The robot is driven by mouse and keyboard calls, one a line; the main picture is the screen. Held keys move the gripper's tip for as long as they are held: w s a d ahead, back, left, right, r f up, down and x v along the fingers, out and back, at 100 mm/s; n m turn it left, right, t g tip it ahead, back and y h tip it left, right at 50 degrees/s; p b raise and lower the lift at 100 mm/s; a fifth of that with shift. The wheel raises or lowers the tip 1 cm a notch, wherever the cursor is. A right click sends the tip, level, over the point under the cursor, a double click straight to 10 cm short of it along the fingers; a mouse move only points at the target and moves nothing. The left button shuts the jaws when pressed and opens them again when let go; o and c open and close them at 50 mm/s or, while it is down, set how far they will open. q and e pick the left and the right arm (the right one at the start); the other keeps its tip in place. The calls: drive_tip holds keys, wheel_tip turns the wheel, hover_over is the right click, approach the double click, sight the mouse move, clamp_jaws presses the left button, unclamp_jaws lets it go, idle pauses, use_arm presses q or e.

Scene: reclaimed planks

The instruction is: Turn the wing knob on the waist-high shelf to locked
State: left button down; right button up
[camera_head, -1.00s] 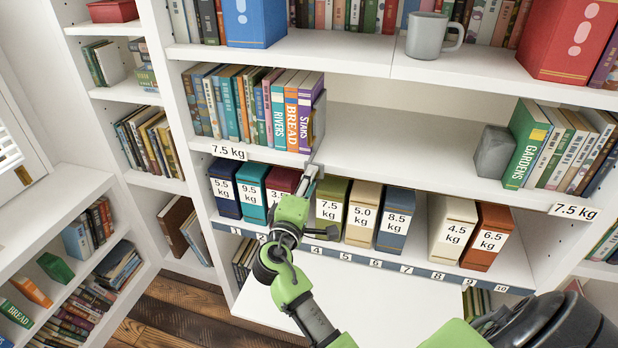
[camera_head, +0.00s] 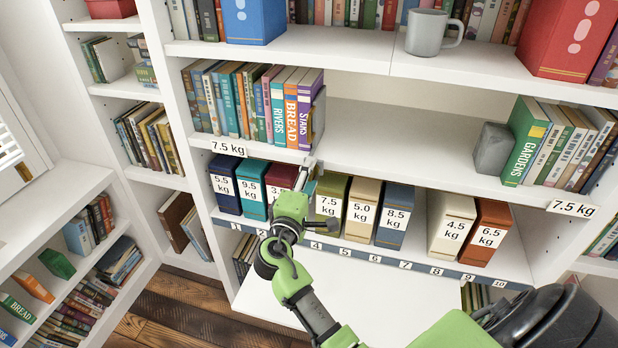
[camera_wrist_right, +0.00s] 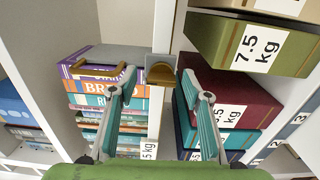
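The wing knob (camera_wrist_right: 160,74) shows in the right wrist view as a brass-coloured piece on a grey mount at the shelf's front edge. My right gripper (camera_wrist_right: 158,80) is open, with one teal finger on each side of the knob. Gaps show between the fingers and the knob, so it does not look gripped. In the head view my right gripper (camera_head: 308,178) is at the front edge of the waist-high shelf (camera_head: 400,155), right of the 7.5 kg label, and largely covers the knob. The lock marking cannot be read. My left gripper is out of view.
Upright books (camera_head: 250,105) with a bookend stand left of the knob. Weight-labelled boxes (camera_head: 360,210) stand close below, near the gripper. A grey block (camera_head: 492,150) and more books are at the right. The shelf's middle is clear.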

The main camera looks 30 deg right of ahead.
drive_tip(key=shift+f, duration=0.1)
drive_tip(key=shift+s+a, duration=0.25)
drive_tip(key=shift+a, duration=0.1)
drive_tip(key=v, duration=1.1)
drive_tip(key=shift+s, duration=0.1)
